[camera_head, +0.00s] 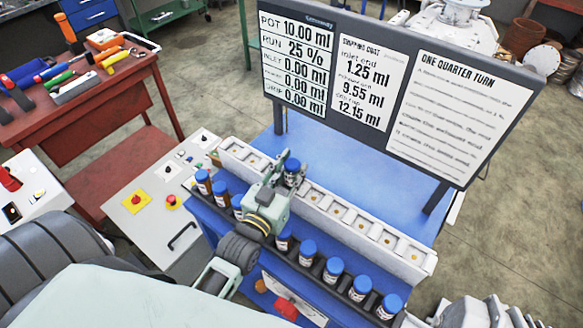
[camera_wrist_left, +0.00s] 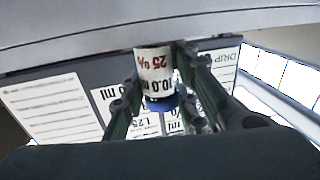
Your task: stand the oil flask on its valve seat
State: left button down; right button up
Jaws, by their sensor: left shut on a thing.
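My left gripper (camera_head: 290,172) is shut on an oil flask with a dark blue cap (camera_head: 292,165), held upright or nearly so at the white rail. The rail (camera_head: 335,208) has a row of square seats with small brass-coloured centres. The flask is over the rail's left half; the gripper hides its lower part, so I cannot tell whether it touches a seat. In the left wrist view the flask (camera_wrist_left: 155,70) is between the two fingers (camera_wrist_left: 158,90), its blue cap toward the bottom of the picture. My right gripper is not in view.
Several blue-capped brown flasks (camera_head: 333,270) stand in a dark front rack beside the rail. A display board (camera_head: 375,90) rises behind the blue bench top (camera_head: 345,165). A control panel (camera_head: 155,205) and a red tool cart (camera_head: 75,110) are at left.

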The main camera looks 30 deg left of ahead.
pick_arm(q)
jog(key=c, duration=1.5)
grip_release()
jog(key=shift+s, duration=0.1)
jog(key=shift+o, duration=0.6)
jog(key=shift+r, duration=0.2)
jog(key=shift+r+p, duration=0.35)
jog(key=shift+r, duration=0.15)
jog(key=s+b, duration=0.2)
jog(key=s, duration=1)
jog(key=shift+d, duration=0.2)
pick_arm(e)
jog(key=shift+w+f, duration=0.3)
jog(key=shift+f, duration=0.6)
